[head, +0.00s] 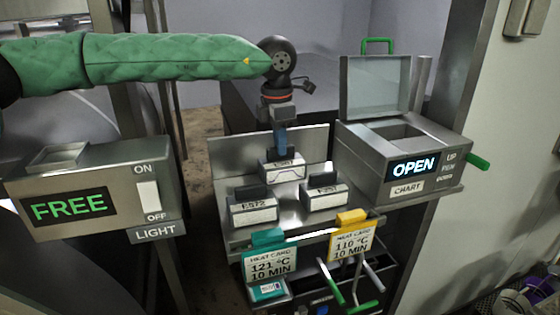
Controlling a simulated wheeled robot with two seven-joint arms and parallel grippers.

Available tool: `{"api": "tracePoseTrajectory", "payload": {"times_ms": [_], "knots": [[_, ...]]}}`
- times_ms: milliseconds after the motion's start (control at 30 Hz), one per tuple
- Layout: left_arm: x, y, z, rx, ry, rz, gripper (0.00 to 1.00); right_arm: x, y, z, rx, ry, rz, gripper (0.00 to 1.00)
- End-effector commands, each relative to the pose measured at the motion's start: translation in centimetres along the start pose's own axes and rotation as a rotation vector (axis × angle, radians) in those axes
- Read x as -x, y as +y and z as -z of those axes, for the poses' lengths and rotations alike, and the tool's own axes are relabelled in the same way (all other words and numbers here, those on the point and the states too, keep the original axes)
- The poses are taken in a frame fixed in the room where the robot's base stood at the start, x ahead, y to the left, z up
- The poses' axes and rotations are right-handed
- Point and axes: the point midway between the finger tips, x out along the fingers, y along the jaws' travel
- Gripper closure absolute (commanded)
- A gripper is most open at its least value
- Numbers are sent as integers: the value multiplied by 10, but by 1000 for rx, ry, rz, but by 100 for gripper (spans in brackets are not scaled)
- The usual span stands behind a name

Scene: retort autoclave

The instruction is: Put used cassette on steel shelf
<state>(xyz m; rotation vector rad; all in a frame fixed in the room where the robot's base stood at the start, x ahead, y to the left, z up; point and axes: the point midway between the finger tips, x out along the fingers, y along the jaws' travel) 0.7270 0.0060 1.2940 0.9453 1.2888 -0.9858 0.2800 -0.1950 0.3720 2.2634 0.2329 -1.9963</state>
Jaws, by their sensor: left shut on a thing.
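My left gripper (281,148) points down from its green-sleeved arm and is shut on a small grey cassette (282,169) with a label on its front. This cassette is upright at the back of the steel shelf (317,146); I cannot tell whether it rests on the shelf or hangs just above it. Two similar labelled cassettes stand on the shelf in front of it, one at the left (254,210) and one at the right (324,196). My right gripper is not in view.
A steel recorder box (425,165) with its lid up, reading OPEN, stands right of the shelf. A teal heat card (269,263) and a yellow heat card (352,240) are at the shelf's front, near green-tipped levers. A light switch box (100,185) reading FREE stands left.

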Motion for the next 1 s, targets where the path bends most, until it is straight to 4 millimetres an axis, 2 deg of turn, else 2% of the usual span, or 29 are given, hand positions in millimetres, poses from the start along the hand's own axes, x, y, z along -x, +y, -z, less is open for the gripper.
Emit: {"api": "tracePoseTrajectory", "payload": {"times_ms": [400,633,967,1000], "knots": [[-40,0,2,0,-1,-2,100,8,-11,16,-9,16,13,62],[-41,0,2,0,-1,-2,100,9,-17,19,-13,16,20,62],[-44,0,2,0,-1,-2,100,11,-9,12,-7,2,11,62],[-43,0,2,0,-1,-1,82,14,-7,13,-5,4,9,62]]}}
